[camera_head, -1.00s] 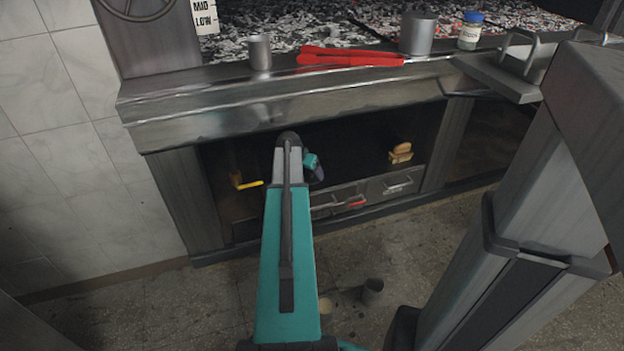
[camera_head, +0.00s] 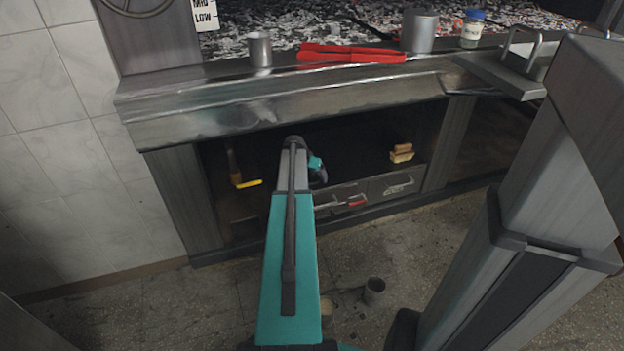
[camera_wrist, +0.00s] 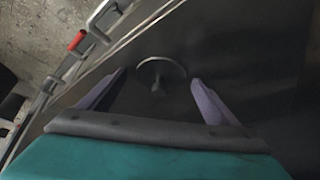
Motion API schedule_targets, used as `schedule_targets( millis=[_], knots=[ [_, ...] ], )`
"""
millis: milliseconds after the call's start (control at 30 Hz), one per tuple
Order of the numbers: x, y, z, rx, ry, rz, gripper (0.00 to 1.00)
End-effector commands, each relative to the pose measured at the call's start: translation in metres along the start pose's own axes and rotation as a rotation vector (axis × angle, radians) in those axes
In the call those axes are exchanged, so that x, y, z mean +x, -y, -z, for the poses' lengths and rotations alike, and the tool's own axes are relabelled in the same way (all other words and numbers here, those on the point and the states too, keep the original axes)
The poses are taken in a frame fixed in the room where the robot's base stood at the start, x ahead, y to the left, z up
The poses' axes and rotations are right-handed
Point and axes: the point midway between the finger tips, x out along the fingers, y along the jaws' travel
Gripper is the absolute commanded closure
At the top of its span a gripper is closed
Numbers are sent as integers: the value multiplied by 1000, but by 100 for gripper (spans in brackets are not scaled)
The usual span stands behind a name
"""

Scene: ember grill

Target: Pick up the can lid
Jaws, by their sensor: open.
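The can lid (camera_wrist: 160,73) shows in the wrist view as a dark disc with a bright rim and a small knob. It lies on a dark flat surface, just ahead of and between my two purple fingers. My gripper (camera_wrist: 158,79) is open, with a finger to each side of the lid and nothing held.
Drawer fronts with handles (camera_head: 398,187) lie below the opening. A yellow-handled tool (camera_head: 248,184) and a wooden-looking block (camera_head: 401,153) are inside it. A grey can (camera_head: 374,290) is on the floor.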

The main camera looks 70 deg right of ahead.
Motion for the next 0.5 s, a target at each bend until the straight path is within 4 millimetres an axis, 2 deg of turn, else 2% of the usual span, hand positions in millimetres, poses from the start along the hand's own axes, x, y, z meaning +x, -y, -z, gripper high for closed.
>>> schedule_targets(
  millis=[400,500],
  knots=[
    [0,-1,0,1,0,0,17],
    [0,-1,0,1,0,-1,32]
  ],
)
